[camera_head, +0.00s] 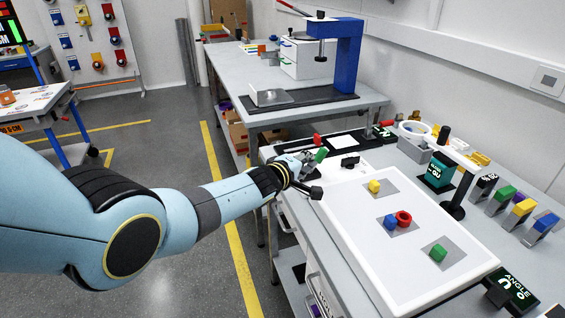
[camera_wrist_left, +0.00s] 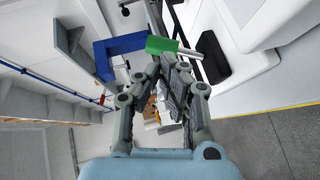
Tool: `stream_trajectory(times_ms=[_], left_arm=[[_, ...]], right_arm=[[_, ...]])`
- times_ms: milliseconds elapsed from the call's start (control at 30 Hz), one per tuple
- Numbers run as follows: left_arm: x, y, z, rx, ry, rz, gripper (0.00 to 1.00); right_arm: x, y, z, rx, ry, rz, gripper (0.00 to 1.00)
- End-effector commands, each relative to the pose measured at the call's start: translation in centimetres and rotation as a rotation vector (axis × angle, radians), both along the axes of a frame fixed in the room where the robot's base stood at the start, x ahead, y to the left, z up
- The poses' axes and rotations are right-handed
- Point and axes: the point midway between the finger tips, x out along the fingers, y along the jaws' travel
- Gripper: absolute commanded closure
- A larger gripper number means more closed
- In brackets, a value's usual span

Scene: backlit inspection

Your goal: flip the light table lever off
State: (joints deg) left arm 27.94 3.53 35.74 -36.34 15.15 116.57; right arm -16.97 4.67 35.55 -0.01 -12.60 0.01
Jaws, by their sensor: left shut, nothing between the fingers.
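The light table (camera_head: 350,215) is a white slab on the bench to the right of my left arm. A black block (camera_head: 349,162) sits at its far end and also shows in the wrist view (camera_wrist_left: 214,58). A green piece (camera_head: 321,154), which looks like the lever's handle, stands left of this block. In the wrist view the green piece (camera_wrist_left: 161,45) is just beyond my fingertips, with a thin pale bar running from it towards the black block. My left gripper (camera_head: 312,158) is shut and empty close beside the green piece; I cannot tell whether they touch. My right gripper is out of view.
Yellow (camera_head: 375,186), blue (camera_head: 390,221), red (camera_head: 404,218) and green (camera_head: 438,252) parts lie on grey patches on the light table. A ring lamp (camera_head: 416,127) on a post stands to its right. A blue press frame (camera_head: 348,55) stands on the far bench.

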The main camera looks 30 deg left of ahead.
Motion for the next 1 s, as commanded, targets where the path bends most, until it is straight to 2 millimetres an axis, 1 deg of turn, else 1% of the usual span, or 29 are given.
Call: stream_trajectory(times_ms=[33,200,267,367,433,500,567,633,833,1000], left_arm=[[-0.3,-0.4,1.1,-0.001,0.001,-0.001,1.00],[-3.0,-0.1,2.3,0.000,0.002,0.000,1.00],[-4.1,0.0,2.8,0.000,0.002,0.000,1.00],[-6.0,0.2,3.7,0.001,0.002,0.000,1.00],[-7.3,0.3,4.2,0.002,0.002,0.000,1.00],[-7.9,0.3,4.1,0.002,-0.001,-0.002,1.00],[-8.5,0.3,4.1,0.001,0.000,-0.002,1.00],[-8.9,0.3,4.3,0.001,0.001,-0.001,1.00],[-9.4,0.4,4.6,0.000,0.000,0.000,1.00],[-9.3,0.4,4.6,0.000,0.000,0.000,1.00]], right_arm=[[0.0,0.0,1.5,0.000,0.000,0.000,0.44],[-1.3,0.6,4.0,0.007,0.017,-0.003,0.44],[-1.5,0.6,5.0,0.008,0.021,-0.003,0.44],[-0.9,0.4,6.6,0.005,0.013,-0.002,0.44],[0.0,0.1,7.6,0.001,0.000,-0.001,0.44],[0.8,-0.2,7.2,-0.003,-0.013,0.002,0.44],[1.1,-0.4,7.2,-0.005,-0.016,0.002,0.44],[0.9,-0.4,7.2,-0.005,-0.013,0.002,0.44],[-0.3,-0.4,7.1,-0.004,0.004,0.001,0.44],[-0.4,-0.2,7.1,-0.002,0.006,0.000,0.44]])
